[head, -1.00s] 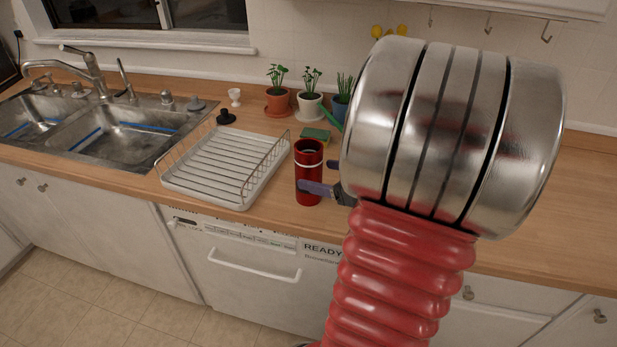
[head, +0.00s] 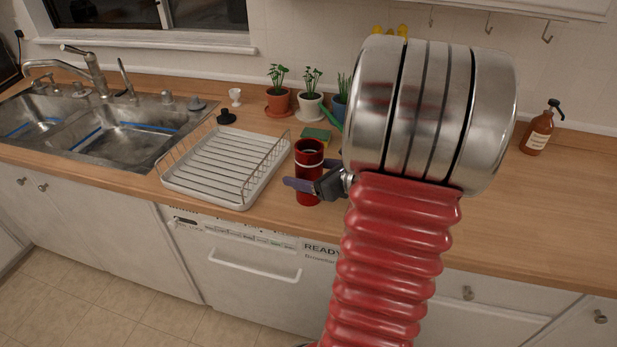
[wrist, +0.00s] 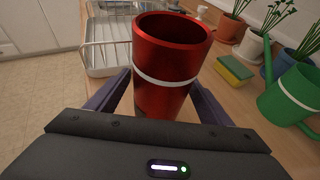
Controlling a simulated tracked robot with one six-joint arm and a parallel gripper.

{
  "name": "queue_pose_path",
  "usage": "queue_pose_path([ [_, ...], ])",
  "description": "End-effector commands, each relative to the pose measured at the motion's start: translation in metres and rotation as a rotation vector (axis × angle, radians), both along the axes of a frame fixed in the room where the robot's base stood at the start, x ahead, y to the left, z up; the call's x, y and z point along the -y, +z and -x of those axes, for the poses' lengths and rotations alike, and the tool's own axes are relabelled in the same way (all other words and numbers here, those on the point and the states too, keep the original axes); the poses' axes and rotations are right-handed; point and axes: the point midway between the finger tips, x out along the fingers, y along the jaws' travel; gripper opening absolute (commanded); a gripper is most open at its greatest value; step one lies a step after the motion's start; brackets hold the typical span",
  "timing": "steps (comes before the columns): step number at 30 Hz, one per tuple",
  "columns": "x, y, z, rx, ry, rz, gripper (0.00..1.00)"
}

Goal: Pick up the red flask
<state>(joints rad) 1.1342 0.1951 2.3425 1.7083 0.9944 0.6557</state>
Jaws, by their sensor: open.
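The red flask (head: 308,160), with a pale band near its open top, stands upright on the wooden counter near its front edge. It also shows in the wrist view (wrist: 165,90), large and close. My gripper (head: 305,176) is open, with one dark finger on each side of the flask. In the wrist view my gripper's fingers (wrist: 160,92) flank the flask's lower part. I cannot tell whether either finger touches it. The flask's base is hidden in the wrist view.
A white dish rack (head: 215,165) stands just left of the flask. A sponge (head: 316,137) and potted plants (head: 311,103) are behind it. A green watering can (wrist: 292,97) shows at right in the wrist view. A brown bottle (head: 540,130) stands far right; the counter before it is clear.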

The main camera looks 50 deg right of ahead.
Motion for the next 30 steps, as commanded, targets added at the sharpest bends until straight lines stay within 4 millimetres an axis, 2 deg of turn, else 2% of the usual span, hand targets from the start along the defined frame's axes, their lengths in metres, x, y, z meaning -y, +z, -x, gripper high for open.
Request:
queue_pose_path([
  [3, 0.0, -0.007, -0.016, 0.0, 0.003, -0.001, 0.74],
  [9, 0.001, -0.012, -0.029, 0.0, 0.0, 0.0, 0.74],
  [25, 0.001, -0.012, -0.029, 0.001, 0.0, 0.001, 0.74],
  [30, 0.001, -0.012, -0.029, 0.001, 0.0, 0.001, 0.62],
])
